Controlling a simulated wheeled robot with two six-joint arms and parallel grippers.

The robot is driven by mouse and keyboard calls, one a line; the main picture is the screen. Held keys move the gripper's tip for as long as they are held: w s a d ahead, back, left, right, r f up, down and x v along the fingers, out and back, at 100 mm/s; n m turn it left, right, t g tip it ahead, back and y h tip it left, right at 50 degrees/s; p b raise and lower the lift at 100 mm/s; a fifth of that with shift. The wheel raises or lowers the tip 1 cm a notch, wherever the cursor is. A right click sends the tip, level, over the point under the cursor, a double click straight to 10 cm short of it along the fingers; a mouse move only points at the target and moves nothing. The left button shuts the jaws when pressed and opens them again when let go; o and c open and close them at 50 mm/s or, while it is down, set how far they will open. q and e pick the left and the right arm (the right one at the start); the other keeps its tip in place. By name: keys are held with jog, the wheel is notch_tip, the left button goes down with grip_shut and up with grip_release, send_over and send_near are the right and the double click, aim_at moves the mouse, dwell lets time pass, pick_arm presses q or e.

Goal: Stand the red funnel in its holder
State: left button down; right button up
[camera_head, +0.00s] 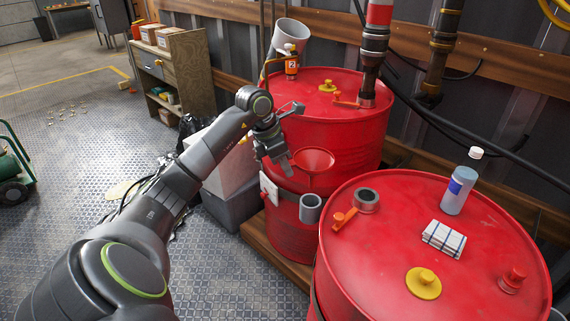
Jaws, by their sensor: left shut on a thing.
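The red funnel (314,162) is upright, wide mouth up, in front of the rear red drum. My left gripper (287,167) is shut on the left side of the funnel's rim. The holder, a grey open-topped cup (311,208), is fixed to the side of the rear drum by a white plate (269,189). The funnel's narrow stem points down, and in this view its lower end shows a little above the holder's opening. The red drum behind makes the stem hard to see. My right gripper is out of view.
The rear drum (335,122) stands close behind. A grey bin (232,205) is left of the holder.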

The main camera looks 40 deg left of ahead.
pick_arm(q)
notch_tip(320, 180, down, 4)
jog(key=b, duration=0.3)
jog(key=shift+f, duration=0.1)
dwell(0.4)
jog(key=shift+b, duration=0.75)
dwell(1.2)
